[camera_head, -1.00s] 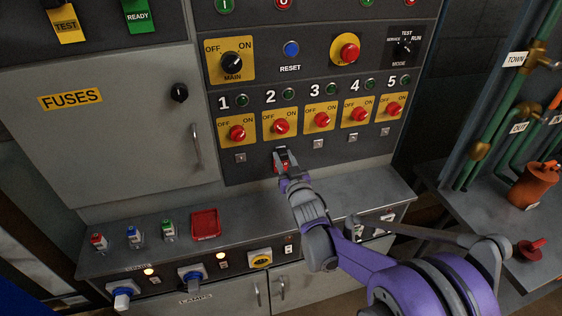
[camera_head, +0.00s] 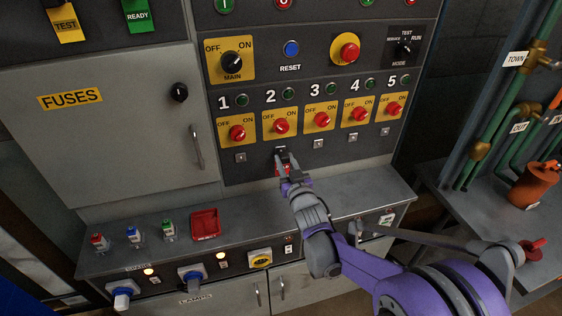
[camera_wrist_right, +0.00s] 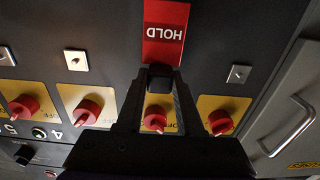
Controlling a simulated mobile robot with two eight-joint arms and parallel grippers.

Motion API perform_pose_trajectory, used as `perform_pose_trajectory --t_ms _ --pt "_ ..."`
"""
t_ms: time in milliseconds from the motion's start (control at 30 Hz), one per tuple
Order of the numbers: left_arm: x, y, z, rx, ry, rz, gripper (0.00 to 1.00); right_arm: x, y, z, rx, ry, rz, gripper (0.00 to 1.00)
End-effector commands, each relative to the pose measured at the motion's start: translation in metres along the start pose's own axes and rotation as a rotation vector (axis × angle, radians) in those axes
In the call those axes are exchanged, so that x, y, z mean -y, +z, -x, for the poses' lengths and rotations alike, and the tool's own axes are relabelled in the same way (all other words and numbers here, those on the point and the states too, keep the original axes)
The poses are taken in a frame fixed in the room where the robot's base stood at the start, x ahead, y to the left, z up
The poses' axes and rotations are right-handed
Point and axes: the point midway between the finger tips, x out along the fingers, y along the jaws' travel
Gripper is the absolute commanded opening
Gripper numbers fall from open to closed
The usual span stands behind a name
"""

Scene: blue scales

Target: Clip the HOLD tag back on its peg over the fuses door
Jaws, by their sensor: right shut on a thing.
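The HOLD tag (camera_wrist_right: 166,32) is red with white lettering and a black clip. It appears upside down in the right wrist view. My right gripper (camera_wrist_right: 160,78) is shut on the clip, with the red part reaching past the fingertips. In the head view the right gripper (camera_head: 287,162) is in front of the panel below switch 2, and only a little red of the tag shows there. The grey fuses door (camera_head: 120,140) is shut, at the left. The yellow TEST tag (camera_head: 66,24) and green READY tag (camera_head: 138,14) hang above it. My left gripper is not in view.
The door's knob (camera_head: 180,92) and handle (camera_head: 196,147) stick out. Several red rotary switches (camera_head: 281,127) line the panel. A ledge below bears a red tray (camera_head: 205,224) and small coloured items (camera_head: 133,235). Pipes (camera_head: 500,110) stand at the right.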

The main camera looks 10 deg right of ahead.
Motion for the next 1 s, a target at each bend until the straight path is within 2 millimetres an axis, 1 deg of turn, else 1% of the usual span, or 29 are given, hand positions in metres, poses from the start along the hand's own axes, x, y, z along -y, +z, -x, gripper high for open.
perform_pose_trajectory --t_ms 1000 --pt "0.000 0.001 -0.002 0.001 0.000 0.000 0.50 0.000 0.000 0.041 0.000 0.000 0.001 0.00"
